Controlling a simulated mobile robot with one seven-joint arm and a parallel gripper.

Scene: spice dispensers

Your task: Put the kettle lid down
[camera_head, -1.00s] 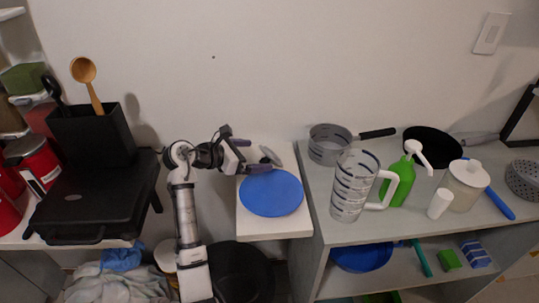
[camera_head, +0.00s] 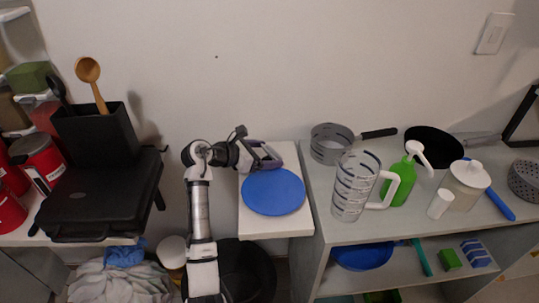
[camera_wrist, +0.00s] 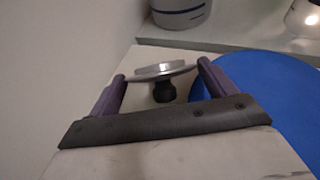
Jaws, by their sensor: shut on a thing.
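The kettle lid (camera_wrist: 160,71) is a grey disc with a black knob in the wrist view. It sits between the two purple fingers of my gripper (camera_wrist: 162,76), which press on its rim from both sides. In the head view my gripper (camera_head: 268,160) is low over the back of the white board, just behind the blue round plate. There the lid is mostly hidden by the gripper. I cannot tell whether the lid touches the board.
The blue plate (camera_head: 273,192) lies on the white board (camera_head: 272,227). A clear jug (camera_head: 352,190), a strainer (camera_head: 331,146) and a green pump bottle (camera_head: 402,182) stand on the grey shelf to the right. A black grill (camera_head: 100,195) is at the left. The wall is close behind.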

